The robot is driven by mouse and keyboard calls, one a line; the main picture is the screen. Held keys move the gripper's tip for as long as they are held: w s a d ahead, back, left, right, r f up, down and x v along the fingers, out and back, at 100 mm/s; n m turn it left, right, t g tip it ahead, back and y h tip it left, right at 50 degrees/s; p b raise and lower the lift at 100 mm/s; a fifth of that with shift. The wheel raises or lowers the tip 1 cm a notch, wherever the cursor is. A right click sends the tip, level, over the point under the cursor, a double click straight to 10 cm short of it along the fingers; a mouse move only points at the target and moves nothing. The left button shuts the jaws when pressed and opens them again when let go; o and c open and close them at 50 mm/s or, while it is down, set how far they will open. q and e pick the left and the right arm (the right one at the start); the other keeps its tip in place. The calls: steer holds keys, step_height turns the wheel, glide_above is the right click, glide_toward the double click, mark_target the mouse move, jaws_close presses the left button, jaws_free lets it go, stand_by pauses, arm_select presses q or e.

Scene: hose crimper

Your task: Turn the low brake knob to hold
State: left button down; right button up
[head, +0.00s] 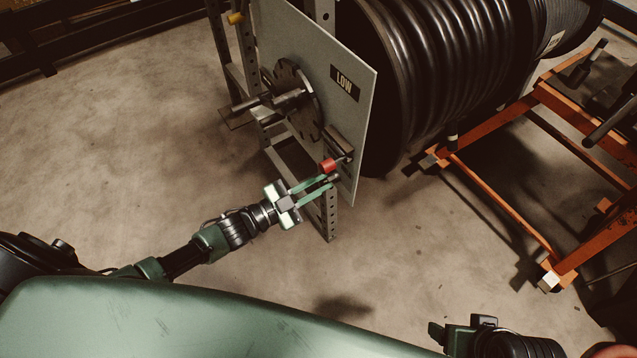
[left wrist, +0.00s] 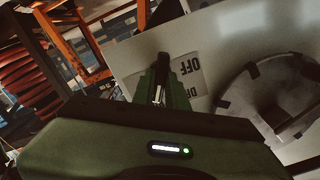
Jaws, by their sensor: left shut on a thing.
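The low brake knob (head: 327,165), red-ended, sits at the lower right of a grey upright plate (head: 361,92) below the LOW label (head: 344,83). My left gripper (head: 330,181) reaches in from the left, its green fingers at the knob and shut on it. In the left wrist view the fingers (left wrist: 163,90) close around a dark, narrow part in front of a white label (left wrist: 187,72) reading OFF; more lettering below it is partly covered. Which setting the knob points to cannot be told.
A round dark disc with a shaft (head: 291,98) sticks out of the plate left of the knob. A large black hose reel (head: 440,60) stands behind the plate. An orange wheeled frame (head: 500,205) stands at the right. The floor left of the stand is clear.

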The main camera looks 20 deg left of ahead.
arm_select(q)
steer(key=c, duration=1.4)
jaws_free()
steer(key=shift+c, duration=0.2)
steer(key=p+v, duration=0.1)
steer(key=v, duration=0.6)
steer(key=shift+s+a, duration=0.25)
steer(key=shift+s, duration=0.1)
